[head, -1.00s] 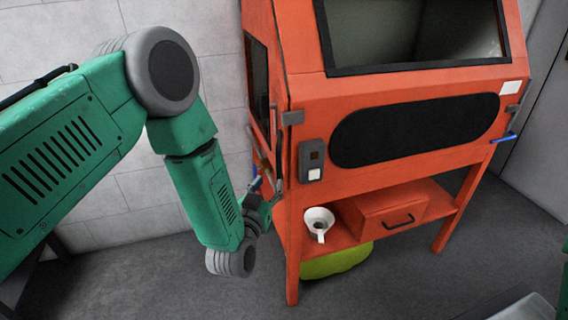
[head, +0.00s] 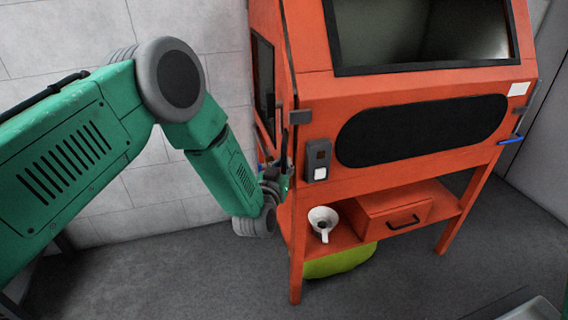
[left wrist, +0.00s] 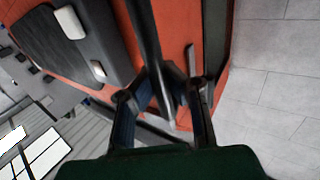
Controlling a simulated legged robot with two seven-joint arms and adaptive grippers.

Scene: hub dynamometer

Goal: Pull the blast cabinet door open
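The orange blast cabinet (head: 312,100) stands on legs at the centre right. Its door (head: 256,45), with a dark window, is on the left side and looks closed. A dark upright handle (head: 284,143) is at that door's front edge. My left gripper (head: 284,180) is at the handle's lower part, partly hidden by my wrist. My right gripper is not in view.
A grey switch box (head: 318,160) is on the cabinet front, just right of my left gripper. A white funnel-like cup (head: 322,220) and an orange drawer (head: 392,210) are below. A pale block wall (head: 210,60) is behind; floor at the left is clear.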

